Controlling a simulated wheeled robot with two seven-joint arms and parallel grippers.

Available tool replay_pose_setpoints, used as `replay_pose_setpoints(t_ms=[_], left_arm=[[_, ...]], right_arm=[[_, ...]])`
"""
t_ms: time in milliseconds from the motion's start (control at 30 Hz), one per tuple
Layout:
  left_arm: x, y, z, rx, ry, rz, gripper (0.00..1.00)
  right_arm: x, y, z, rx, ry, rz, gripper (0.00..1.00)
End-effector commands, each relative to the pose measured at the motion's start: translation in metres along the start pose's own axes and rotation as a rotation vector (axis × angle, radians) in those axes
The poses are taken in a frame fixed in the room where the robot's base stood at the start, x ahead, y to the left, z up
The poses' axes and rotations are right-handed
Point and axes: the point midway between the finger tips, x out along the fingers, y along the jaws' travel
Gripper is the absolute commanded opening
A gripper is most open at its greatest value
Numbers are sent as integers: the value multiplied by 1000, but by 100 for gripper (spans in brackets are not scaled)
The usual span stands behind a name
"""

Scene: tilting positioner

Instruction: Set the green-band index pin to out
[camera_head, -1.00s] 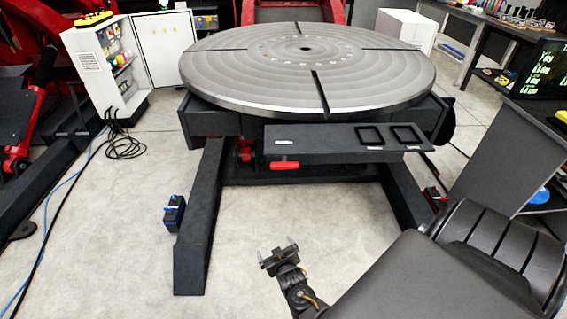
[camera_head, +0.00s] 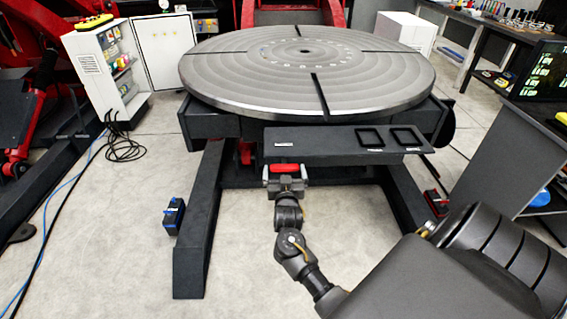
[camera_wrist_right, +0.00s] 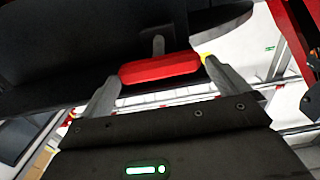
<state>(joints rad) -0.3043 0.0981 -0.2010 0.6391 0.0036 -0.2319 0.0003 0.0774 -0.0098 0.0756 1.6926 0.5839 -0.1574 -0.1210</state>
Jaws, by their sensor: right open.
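A red handle (camera_head: 285,168) sits under the front edge of the dark shelf below the round table. In the right wrist view, the red handle (camera_wrist_right: 160,69) hangs from a short grey stem and lies between my fingers. My right gripper (camera_head: 285,176) is open, with one finger at each end of the handle; I cannot tell whether they touch it. I cannot make out a green band on any pin, so I cannot tell which part is the green-band index pin. My left gripper is not in view.
The dark shelf (camera_head: 330,146) has two square frames on its right. The round table (camera_head: 250,85) is above it. Dark base legs (camera_head: 200,220) spread at both sides, with a blue-marked box (camera_head: 173,215) left and a red-topped box (camera_head: 436,203) right. Floor between the legs is clear.

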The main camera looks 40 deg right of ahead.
Motion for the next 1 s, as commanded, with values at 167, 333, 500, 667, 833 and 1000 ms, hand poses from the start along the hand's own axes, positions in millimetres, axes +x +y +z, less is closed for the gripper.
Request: replay_pose_setpoints(t_ms=[167,333,500,667,833,1000], left_arm=[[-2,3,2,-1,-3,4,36],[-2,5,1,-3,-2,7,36],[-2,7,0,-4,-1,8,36],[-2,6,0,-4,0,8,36],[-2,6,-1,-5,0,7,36],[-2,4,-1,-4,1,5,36]], right_arm=[[29,0,-1,-1,1,0,100],[43,0,0,0,1,0,100],[46,0,1,0,-1,0,100],[46,0,1,0,-1,-1,100],[46,0,1,0,-1,-1,79],[46,-1,1,0,-1,-2,57]])
